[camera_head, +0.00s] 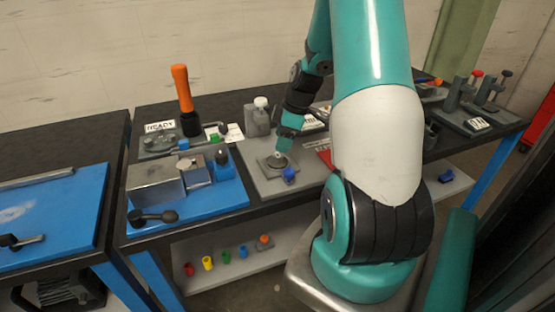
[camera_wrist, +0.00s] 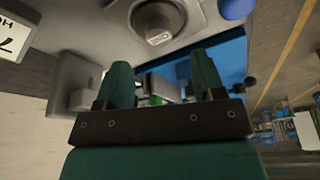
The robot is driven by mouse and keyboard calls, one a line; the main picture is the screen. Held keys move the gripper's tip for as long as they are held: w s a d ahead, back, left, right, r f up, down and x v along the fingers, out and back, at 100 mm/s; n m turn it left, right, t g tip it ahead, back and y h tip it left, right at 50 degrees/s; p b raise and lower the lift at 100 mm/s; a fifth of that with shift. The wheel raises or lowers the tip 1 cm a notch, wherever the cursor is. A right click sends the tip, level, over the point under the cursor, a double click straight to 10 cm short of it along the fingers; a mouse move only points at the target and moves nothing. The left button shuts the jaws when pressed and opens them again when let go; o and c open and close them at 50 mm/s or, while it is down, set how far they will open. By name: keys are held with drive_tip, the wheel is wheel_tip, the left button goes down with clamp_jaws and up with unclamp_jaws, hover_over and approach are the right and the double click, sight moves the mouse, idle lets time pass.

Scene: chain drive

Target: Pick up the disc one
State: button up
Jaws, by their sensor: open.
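A round metal disc (camera_wrist: 157,20) with a raised hub sits on a square grey plate (camera_wrist: 190,36) at the top of the wrist view. In the head view the disc (camera_head: 273,164) is small and lies on a grey board (camera_head: 258,188) on the workbench. My gripper (camera_wrist: 162,66) shows two green fingers spread apart with nothing between them. The fingertips appear short of the disc in the wrist view. In the head view my gripper (camera_head: 284,146) is over the plate, near the disc; the exact gap cannot be told.
A blue knob (camera_head: 290,175) stands right beside the plate. A blue tray (camera_head: 222,196) with metal blocks is to the left. An orange-handled tool (camera_head: 183,90) stands upright behind. A grey block with a white knob (camera_head: 258,115) is behind the plate.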

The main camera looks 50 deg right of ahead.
sight(277, 155)
drive_tip(key=shift+p+x, duration=0.7)
drive_tip(key=shift+x, duration=2.1)
drive_tip(key=shift+s+d, duration=0.1)
drive_tip(key=shift+c, duration=0.3)
clamp_jaws()
